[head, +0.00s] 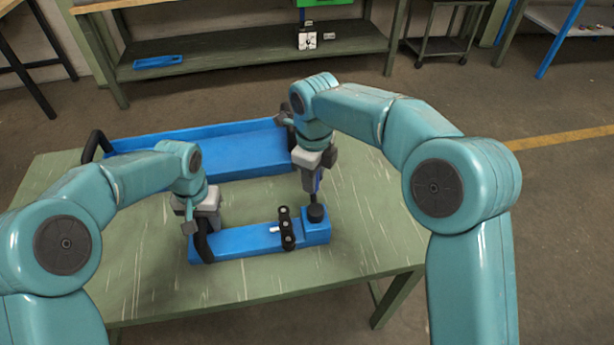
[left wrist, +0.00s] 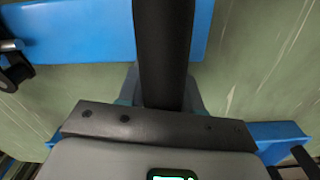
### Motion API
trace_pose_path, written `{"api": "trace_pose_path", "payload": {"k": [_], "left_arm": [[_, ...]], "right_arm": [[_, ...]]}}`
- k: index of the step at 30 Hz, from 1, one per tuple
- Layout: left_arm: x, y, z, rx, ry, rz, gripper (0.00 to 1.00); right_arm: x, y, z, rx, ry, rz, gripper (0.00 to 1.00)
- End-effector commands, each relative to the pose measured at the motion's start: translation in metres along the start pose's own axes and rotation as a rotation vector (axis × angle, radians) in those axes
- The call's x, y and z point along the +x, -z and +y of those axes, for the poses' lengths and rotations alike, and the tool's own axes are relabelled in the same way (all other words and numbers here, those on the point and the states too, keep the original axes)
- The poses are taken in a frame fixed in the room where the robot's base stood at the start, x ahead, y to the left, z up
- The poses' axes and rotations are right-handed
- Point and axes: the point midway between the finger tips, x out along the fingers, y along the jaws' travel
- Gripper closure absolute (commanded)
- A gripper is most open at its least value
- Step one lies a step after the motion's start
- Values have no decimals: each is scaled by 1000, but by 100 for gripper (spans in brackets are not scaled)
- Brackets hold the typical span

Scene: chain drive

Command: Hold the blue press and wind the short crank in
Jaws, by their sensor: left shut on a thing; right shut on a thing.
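The blue press (head: 258,240) lies on the green table, a long low bar with a raised block at its right end. A black handle (head: 204,246) stands at its left end. My left gripper (head: 196,222) is shut on this handle, which also shows as a thick black bar in the left wrist view (left wrist: 165,50). The press's blue body crosses the top of that view (left wrist: 80,30). A black chain piece (head: 287,230) sits across the press with a pale pin at its left. My right gripper (head: 313,190) is shut on the short crank above the black knob (head: 316,213); its fingers hide most of the crank.
A large blue tray (head: 240,150) with black end handles lies behind the press on the green table (head: 130,270). The table's front strip is clear. A shelved bench (head: 250,55) and a cart (head: 440,45) stand further back.

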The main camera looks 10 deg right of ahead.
Motion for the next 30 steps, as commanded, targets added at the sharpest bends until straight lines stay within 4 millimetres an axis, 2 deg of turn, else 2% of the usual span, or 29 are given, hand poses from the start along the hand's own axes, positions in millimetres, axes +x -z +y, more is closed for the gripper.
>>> {"api": "trace_pose_path", "payload": {"k": [6, 13, 30], "left_arm": [[2, -2, -1, 1, 1, -7, 100], [2, -2, -1, 1, 1, -7, 100], [2, -2, -1, 1, 1, -7, 100]], "right_arm": [[-1, 8, -6, 165, 4, -1, 100], [-1, 14, -8, 281, 4, 0, 100], [-1, 17, -10, 349, 5, 0, 100]]}}
